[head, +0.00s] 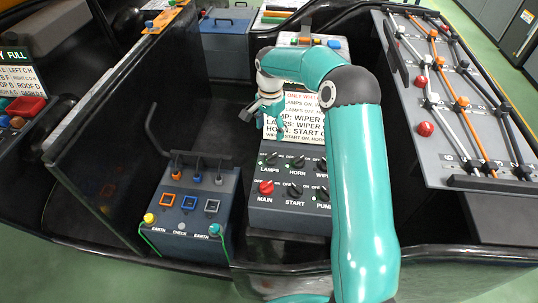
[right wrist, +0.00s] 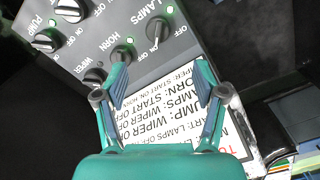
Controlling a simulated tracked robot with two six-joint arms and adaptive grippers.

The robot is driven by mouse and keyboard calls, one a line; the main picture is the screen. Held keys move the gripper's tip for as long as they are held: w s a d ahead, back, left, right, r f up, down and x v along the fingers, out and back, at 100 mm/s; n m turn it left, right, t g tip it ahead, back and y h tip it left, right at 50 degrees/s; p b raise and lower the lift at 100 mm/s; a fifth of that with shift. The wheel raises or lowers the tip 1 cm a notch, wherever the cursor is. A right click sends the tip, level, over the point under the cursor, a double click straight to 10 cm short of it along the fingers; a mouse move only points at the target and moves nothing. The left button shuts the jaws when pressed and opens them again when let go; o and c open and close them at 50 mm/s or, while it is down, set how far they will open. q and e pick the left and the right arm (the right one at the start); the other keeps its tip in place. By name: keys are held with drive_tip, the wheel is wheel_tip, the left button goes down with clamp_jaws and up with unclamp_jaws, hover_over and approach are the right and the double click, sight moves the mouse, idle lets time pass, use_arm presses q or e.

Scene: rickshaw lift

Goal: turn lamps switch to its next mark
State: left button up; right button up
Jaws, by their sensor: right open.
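The lamps switch (head: 271,158) is a small dark knob at the upper left of the grey switch panel (head: 262,215), with OFF and ON marks. In the right wrist view the lamps switch (right wrist: 157,30) shows at the top, with a pale pointer, beside its LAMPS label and a green light. I cannot tell surely which mark it points at. My right gripper (head: 264,106) is over the white instruction card (head: 295,125), behind the lamps switch. In the right wrist view the gripper (right wrist: 160,78) is open and empty, its fingers apart and not touching the switch. My left gripper is out of view.
The horn switch (right wrist: 122,52) and wiper switch (right wrist: 95,75) sit close beside the lamps switch. A red MAIN knob (head: 266,187) is in the front row. A box with colored buttons (head: 185,215) stands to the left. A slanted lever board (head: 460,110) is at right.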

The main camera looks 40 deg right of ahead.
sight(271, 156)
drive_tip(key=f+p, duration=0.1)
drive_tip(key=f, duration=0.5)
drive_tip(key=f+p, duration=0.1)
drive_tip(key=f, duration=0.6)
drive_tip(key=shift+s+d, duration=0.1)
drive_tip(key=shift+s, duration=0.1)
drive_tip(key=shift+c, duration=0.3)
drive_tip(key=c, duration=1)
drive_tip(key=shift+f, duration=0.1)
drive_tip(key=shift+c, duration=0.4)
